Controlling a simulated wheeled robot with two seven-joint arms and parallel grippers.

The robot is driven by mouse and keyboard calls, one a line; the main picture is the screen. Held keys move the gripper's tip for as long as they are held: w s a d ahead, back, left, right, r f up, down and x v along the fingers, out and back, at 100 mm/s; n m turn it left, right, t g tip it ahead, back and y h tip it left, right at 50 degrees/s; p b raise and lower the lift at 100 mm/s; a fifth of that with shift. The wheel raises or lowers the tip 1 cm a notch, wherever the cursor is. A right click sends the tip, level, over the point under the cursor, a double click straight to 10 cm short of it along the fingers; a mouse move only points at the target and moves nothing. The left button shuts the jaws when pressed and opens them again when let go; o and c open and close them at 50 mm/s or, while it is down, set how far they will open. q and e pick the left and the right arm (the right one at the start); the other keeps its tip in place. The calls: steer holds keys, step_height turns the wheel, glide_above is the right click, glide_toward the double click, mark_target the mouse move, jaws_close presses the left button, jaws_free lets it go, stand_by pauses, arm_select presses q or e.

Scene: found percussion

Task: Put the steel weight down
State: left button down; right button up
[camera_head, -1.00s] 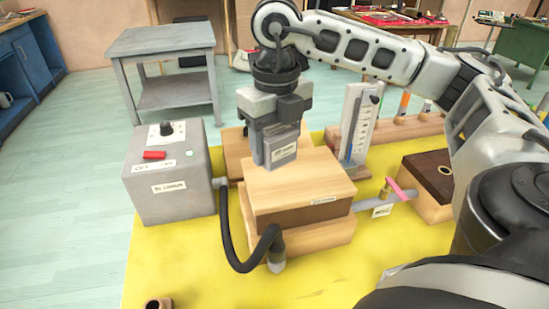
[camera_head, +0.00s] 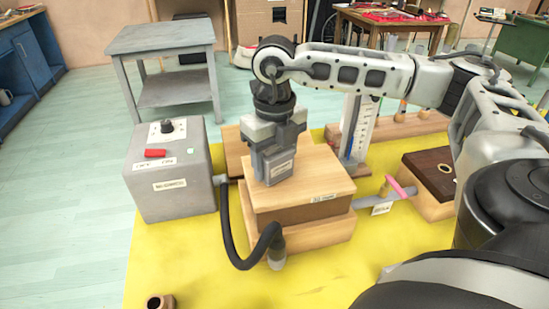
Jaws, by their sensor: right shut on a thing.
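The steel weight (camera_head: 279,169) is a grey labelled block held upright in my right gripper (camera_head: 276,143). The gripper points down and its jaws are shut on the weight's upper part. The weight's lower end is at the top of a wooden box (camera_head: 318,182) and appears to touch it, toward the left part of that top. The exact contact is hard to see from here. My left gripper is not in view.
A grey box with a dial and a red switch (camera_head: 169,186) stands left, with a dark hose (camera_head: 228,232) running to the wooden box's front. A white gauge stand (camera_head: 357,125) and a dark-topped wooden block (camera_head: 433,178) stand right. The yellow table front (camera_head: 200,270) is mostly clear.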

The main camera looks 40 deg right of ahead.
mark_target(274, 148)
steer(key=o, duration=1.4)
steer(key=shift+o, duration=0.2)
step_height(274, 148, up, 12)
steer(key=shift+r, duration=0.2)
